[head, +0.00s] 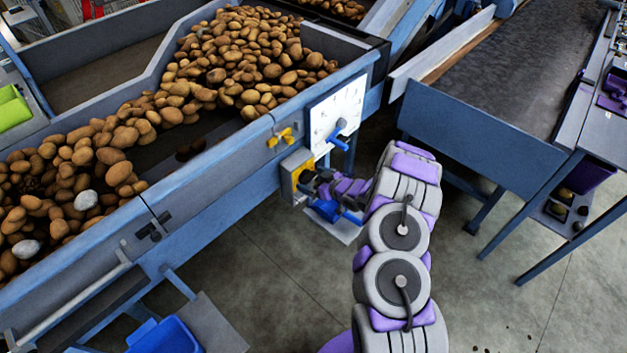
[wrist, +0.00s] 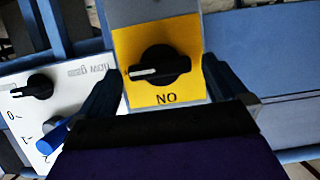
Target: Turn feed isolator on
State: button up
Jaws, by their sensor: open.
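The feed isolator (head: 300,172) is a grey box with a yellow face on the side of the blue hopper. In the wrist view its yellow plate (wrist: 190,93) carries a black rotary knob (wrist: 160,65) whose white pointer line lies level, toward the left. The word "ON" reads upside down below the knob. My gripper (head: 316,186) is close in front of the isolator. In the wrist view my gripper (wrist: 166,78) is open, one dark finger on each side of the plate, with the knob between them in the picture. I cannot tell whether they touch anything.
A white dial panel (head: 345,102) with a blue handle is just above the isolator; its black knob (wrist: 33,86) shows left in the wrist view. A yellow wing handle (head: 281,137) is nearby. Potatoes (head: 245,60) fill the hopper. A blue-sided conveyor (head: 490,130) stands right.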

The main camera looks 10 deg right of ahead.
jog(key=c, duration=1.1)
jog(key=shift+o, duration=0.2)
